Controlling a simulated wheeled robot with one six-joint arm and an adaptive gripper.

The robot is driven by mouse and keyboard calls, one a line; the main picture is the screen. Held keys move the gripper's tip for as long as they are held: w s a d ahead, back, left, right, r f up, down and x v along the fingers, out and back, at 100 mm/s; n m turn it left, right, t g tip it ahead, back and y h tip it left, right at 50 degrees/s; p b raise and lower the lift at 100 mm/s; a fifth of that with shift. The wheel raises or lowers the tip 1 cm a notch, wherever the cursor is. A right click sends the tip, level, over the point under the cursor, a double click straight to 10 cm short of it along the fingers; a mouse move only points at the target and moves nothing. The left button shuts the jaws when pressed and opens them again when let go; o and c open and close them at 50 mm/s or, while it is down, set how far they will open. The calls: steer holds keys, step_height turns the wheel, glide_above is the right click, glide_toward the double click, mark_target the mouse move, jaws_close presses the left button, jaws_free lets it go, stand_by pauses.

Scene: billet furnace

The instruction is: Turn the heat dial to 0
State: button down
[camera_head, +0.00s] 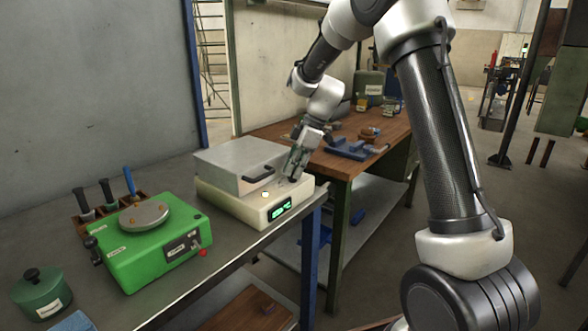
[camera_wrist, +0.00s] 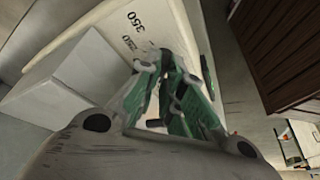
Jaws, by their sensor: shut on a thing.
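The billet furnace is a cream box (camera_head: 238,206) with a grey lid (camera_head: 240,163) and a black handle, standing on the grey bench. My gripper (camera_head: 294,178) points down onto that ledge, right of the lid handle. It is shut on the heat dial, which its fingers almost wholly hide. In the wrist view the gripper (camera_wrist: 165,70) has its green-padded fingers close over the cream surface, where a printed "350" (camera_wrist: 135,19) shows. The dial's pointer cannot be made out.
A green device (camera_head: 150,255) with a round grey plate stands left of the furnace. A green lidded pot (camera_head: 41,292) is at the bench's near left. A wooden workbench (camera_head: 322,165) with a blue vise (camera_head: 345,149) is behind the furnace to the right.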

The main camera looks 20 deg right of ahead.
steer(key=n+g, duration=0.1)
steer(key=n, duration=0.2)
steer(key=n+g, duration=0.1)
steer(key=n, duration=0.2)
steer(key=shift+f+g+h, duration=0.2)
steer(key=shift+g+h, duration=0.1)
steer(key=shift+n, duration=0.4)
steer(key=c, duration=1.6)
jaws_free()
steer(key=shift+o, duration=0.2)
steer(key=shift+r, duration=0.1)
steer(key=shift+w+r, duration=0.15)
steer(key=shift+r, duration=0.1)
steer(key=v, duration=1.1)
steer(key=shift+d+r, duration=0.1)
steer(key=shift+d, duration=0.05)
